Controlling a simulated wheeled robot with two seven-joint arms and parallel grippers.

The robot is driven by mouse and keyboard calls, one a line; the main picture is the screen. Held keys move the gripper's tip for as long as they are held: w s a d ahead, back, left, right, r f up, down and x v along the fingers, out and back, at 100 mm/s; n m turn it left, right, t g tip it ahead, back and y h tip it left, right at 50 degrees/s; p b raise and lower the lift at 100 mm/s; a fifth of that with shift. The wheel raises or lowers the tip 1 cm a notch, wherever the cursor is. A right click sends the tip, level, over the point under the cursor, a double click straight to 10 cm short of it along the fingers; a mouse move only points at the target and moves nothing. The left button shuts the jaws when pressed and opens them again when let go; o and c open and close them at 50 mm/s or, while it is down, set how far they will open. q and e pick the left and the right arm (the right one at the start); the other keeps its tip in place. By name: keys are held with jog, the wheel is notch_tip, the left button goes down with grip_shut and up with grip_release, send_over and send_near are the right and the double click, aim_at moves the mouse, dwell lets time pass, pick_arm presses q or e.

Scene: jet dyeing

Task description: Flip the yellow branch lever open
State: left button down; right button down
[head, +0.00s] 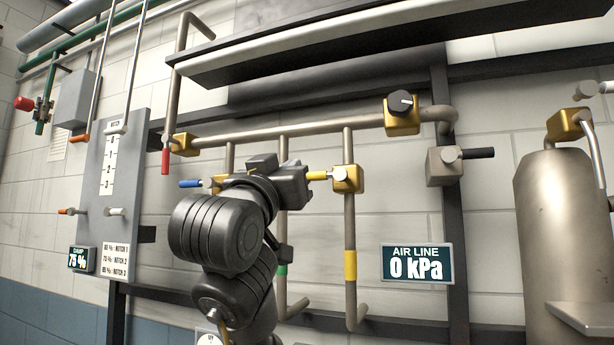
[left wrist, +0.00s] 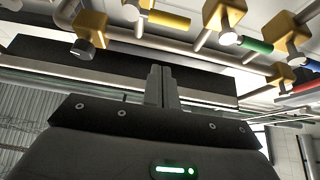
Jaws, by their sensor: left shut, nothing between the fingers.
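The yellow branch lever (head: 318,176) sticks out to the left from its brass valve (head: 347,180), level and across the upright branch pipe. Its left end is partly hidden behind my left gripper (head: 290,184). The yellow lever also shows in the left wrist view (left wrist: 167,19), above and apart from my gripper's fingers (left wrist: 161,86). These fingers are shut together and empty. In the head view I cannot tell whether the gripper touches the lever. My right gripper is not in view.
A blue lever (head: 190,183) and a red lever (head: 166,161) are to the left; a green lever (left wrist: 256,45) shows in the wrist view. A black-knobbed valve (head: 402,114) is at the upper right. The air line display (head: 417,263) reads 0 kPa. A metal tank (head: 560,240) stands right.

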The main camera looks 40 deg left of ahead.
pick_arm(q)
jog(key=shift+s+a+r, duration=0.1)
jog(key=shift+s+r, duration=0.2)
jog(key=shift+r, duration=0.1)
notch_tip(320, 180, up, 5)
jog(key=p, duration=0.6)
send_over(315, 176)
jog(key=s, duration=0.3)
jog(key=f, duration=0.2)
jog(key=w+f, duration=0.1)
jog(key=f, duration=0.1)
jog(key=shift+a+p, duration=0.25)
jog(key=shift+p, duration=0.1)
jog(key=shift+d, duration=0.2)
